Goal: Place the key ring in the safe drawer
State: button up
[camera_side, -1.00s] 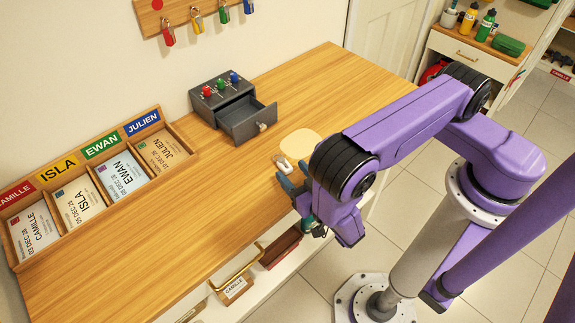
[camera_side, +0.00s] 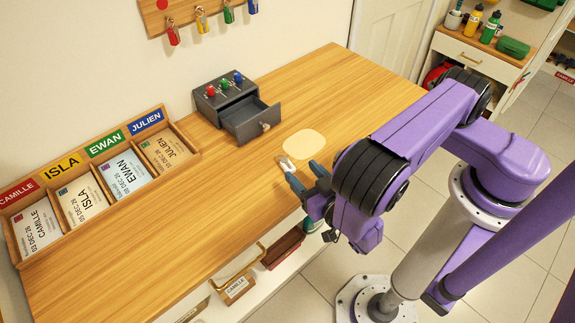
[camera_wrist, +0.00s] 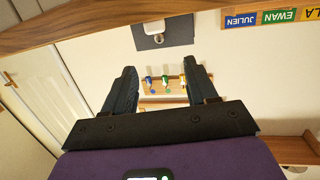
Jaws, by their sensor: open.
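A small whitish item (camera_side: 287,164), likely the key ring, lies on the tabletop left of a cream round patch; it is too small to make out fully. My gripper (camera_side: 304,174) is open and empty just in front of it, at the table's front edge. In the side view I cannot tell whether a fingertip touches it. The dark grey safe box (camera_side: 222,97) stands against the wall, and its drawer (camera_side: 246,121) is pulled out. In the wrist view, which is upside down, my open gripper (camera_wrist: 160,82) shows, with the grey drawer front (camera_wrist: 150,30) beyond. The key ring is not clear there.
A wooden tray (camera_side: 193,139) of name cards lies to the left. A cream patch (camera_side: 304,145) lies right of the item. The back right tabletop is clear.

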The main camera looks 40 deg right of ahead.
notch_tip(320, 180, up, 20)
jog(key=w+a+f+g+y, duration=0.2)
jog(key=a+g+y, duration=0.35)
jog(key=a, duration=0.25)
jog(key=w+a+f+g+y, duration=0.2)
jog(key=w+a+g+y, duration=0.15)
jog(key=a+g, duration=0.35)
notch_tip(320, 180, up, 4)
jog(key=g+h, duration=0.4)
jog(key=h, duration=0.2)
send_over(287, 164)
jog(key=shift+t, duration=0.25)
jog(key=f, duration=1.6)
jog(key=shift+s+d, duration=0.2)
jog(key=shift+w+a+f, duration=0.1)
jog(key=shift+f, duration=1.5)
jog(key=shift+w+a+f, duration=0.1)
jog(key=shift+f, duration=1.5)
jog(key=shift+c, duration=0.3)
